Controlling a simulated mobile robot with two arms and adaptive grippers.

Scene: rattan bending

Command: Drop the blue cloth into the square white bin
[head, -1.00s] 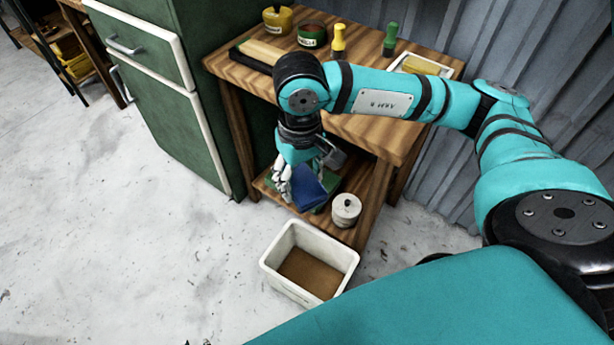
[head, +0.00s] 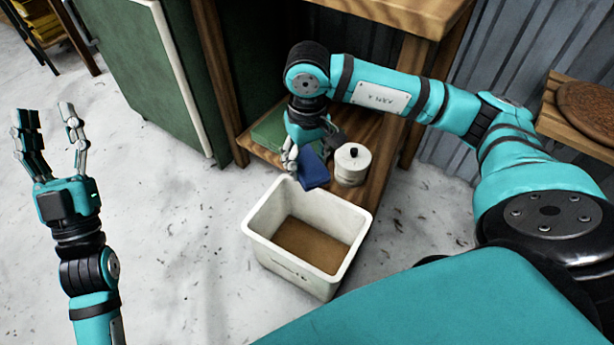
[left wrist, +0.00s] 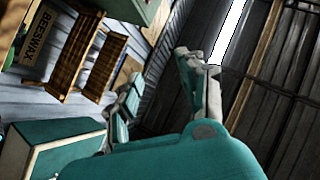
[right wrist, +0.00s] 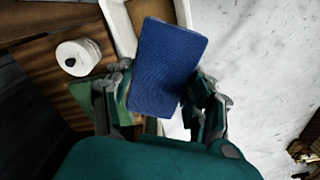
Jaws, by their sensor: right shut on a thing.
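The blue cloth (head: 313,171) is a flat folded piece held by my right gripper (head: 296,162), which is shut on it. In the right wrist view the cloth (right wrist: 168,68) stands out between the fingers (right wrist: 160,108). The square white bin (head: 262,237) is on the floor in front of the low wooden shelf, with a brown bottom inside. The cloth is at the bin's back rim, higher than it; the exact gap cannot be told. The bin's edge (right wrist: 118,28) shows behind the cloth in the right wrist view. My left gripper (head: 47,118) is open and empty, raised over the floor at the left.
A white lidded pot (head: 351,164) stands on the low shelf (head: 384,150), right of the cloth. A green item (head: 270,128) lies on the shelf behind my right gripper. A green cabinet (head: 150,70) stands behind. The floor left of the bin is clear.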

